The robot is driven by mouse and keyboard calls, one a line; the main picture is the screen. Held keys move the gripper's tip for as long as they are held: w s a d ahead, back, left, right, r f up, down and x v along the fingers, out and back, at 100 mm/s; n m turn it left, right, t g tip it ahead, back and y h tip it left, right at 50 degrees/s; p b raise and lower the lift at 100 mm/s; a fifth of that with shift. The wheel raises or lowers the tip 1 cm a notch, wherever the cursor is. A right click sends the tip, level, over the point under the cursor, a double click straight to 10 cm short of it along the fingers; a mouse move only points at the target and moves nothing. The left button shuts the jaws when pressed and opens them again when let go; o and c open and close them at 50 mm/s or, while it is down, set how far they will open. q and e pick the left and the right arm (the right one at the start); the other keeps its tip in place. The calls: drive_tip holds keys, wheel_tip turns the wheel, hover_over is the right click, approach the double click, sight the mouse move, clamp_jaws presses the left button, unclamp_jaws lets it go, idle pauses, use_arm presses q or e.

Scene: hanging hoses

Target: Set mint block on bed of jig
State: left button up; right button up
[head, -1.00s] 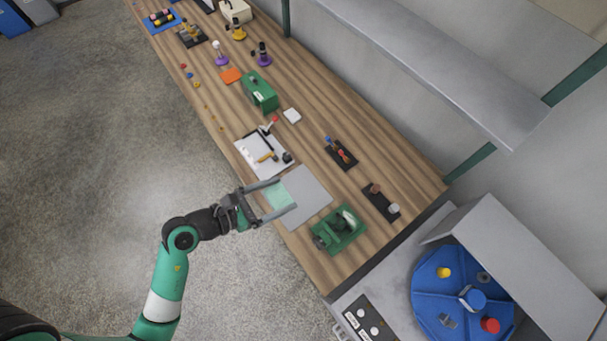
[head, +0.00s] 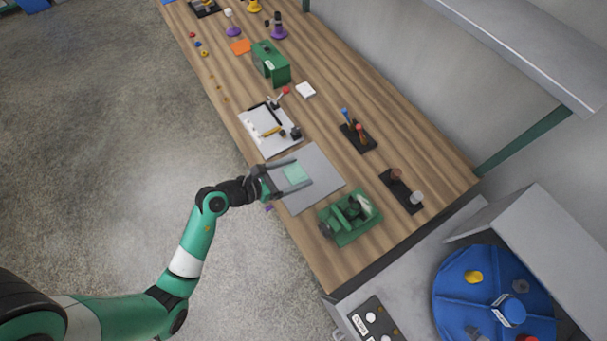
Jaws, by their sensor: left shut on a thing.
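The mint block (head: 295,175) is a flat, pale green piece between the two fingers of my left gripper (head: 304,174). The gripper is shut on it, over the grey mat (head: 325,180) near the table's front edge. I cannot tell how far the block is above the mat. The likely jig (head: 268,143) is a pale plate with black fittings, a yellow-orange piece and a red-tipped lever, just behind the mat to the upper left. It is apart from the gripper, and part of its bed shows bare. My right gripper is not in view.
A green vise-like fixture (head: 350,215) stands right of the mat. Dark holders (head: 357,136) and (head: 401,190) with upright pieces stand farther back. A green box (head: 270,63) and a white block (head: 306,90) are beyond the jig. A blue turntable (head: 490,290) is at lower right.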

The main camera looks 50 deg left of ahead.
sight(302, 170)
use_arm(q)
drive_tip(key=w+f+b, duration=0.1)
drive_tip(key=w+a+f+b, duration=0.1)
drive_tip(key=f, duration=0.1)
drive_tip(key=w+f+b, duration=0.1)
drive_tip(key=f, duration=0.1)
drive_tip(key=shift+w+a+f, duration=0.15)
drive_tip(key=shift+w, duration=0.45)
drive_tip(key=shift+w+a+f, duration=0.1)
drive_tip(key=shift+w+f, duration=0.05)
drive_tip(key=shift+f, duration=0.2)
wheel_tip(302, 170, down, 3)
drive_tip(key=b, duration=0.2)
drive_tip(key=shift+f+b, duration=0.15)
drive_tip(key=shift+b, duration=0.2)
drive_tip(key=shift+w, duration=0.1)
drive_tip(key=o, duration=1.1)
